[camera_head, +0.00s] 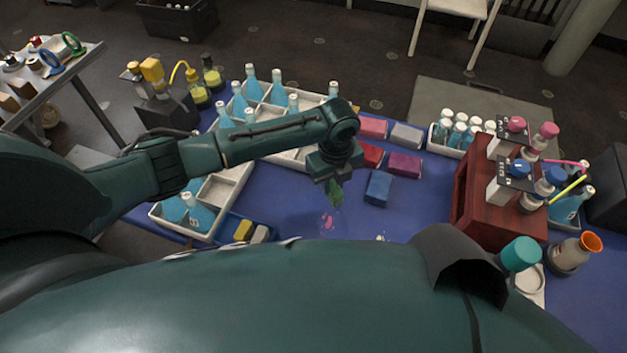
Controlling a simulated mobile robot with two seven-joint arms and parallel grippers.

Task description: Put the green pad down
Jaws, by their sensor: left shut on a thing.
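My left gripper (334,178) points down over the blue table (290,205), near its middle. It is shut on the green pad (335,194), a small dark green piece that shows below the jaws. The gripper hides much of the pad. The pad looks held above the tabletop, but the exact gap is hard to tell. A small pink patch (327,222) lies on the table just below it. My right gripper is not in view.
A blue block (378,188) lies just right of the pad, with red, purple, pink and grey blocks behind. White bottle crates (228,187) stand left and behind. A small tray (228,226) holds yellow and grey pieces. A red-brown stand (480,205) is at right.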

